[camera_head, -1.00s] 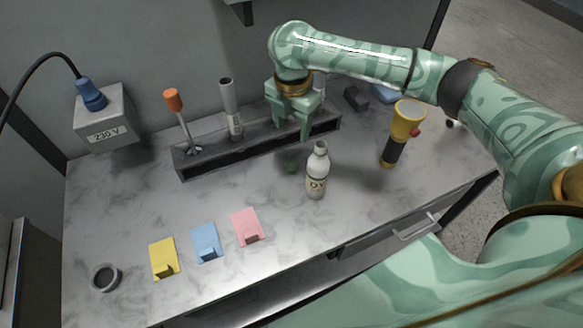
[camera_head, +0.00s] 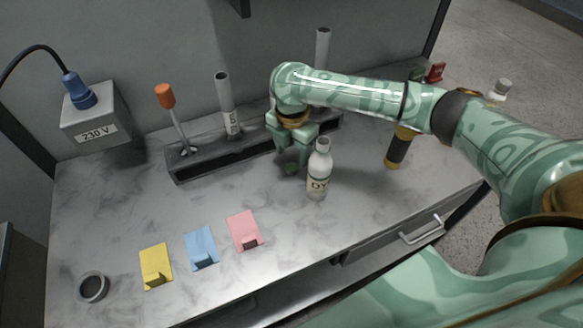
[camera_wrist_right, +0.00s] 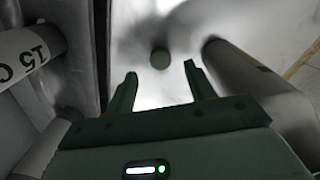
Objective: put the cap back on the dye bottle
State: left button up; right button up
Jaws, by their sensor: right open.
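The dye bottle (camera_head: 319,178) stands upright on the marble-patterned counter, white with a partly readable label and a bare neck. The small round green cap (camera_wrist_right: 160,58) lies on the counter in the right wrist view, ahead of the fingertips and roughly between their lines. My right gripper (camera_head: 290,166) is low over the counter, just left of and behind the bottle in the head view. In the right wrist view its fingers (camera_wrist_right: 160,75) are apart with nothing between them. In the head view the gripper largely hides the cap. My left gripper is not in view.
A dark rack (camera_head: 205,168) behind the gripper holds an orange-handled tool (camera_head: 166,97) and grey tubes (camera_head: 226,105). A yellow-and-black flashlight (camera_head: 397,150) stands right of the bottle, partly behind my arm. Yellow, blue and pink pieces (camera_head: 244,231) lie in front; the counter's left is mostly clear.

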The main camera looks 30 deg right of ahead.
aim_at(292, 166)
notch_tip(292, 166, down, 4)
jog(key=shift+f+b, duration=0.25)
jog(key=shift+b, duration=0.75)
jog(key=shift+r, duration=0.1)
jog(key=c, duration=1)
notch_tip(292, 166, up, 10)
jog(key=p, duration=0.4)
jog(key=shift+p, duration=0.4)
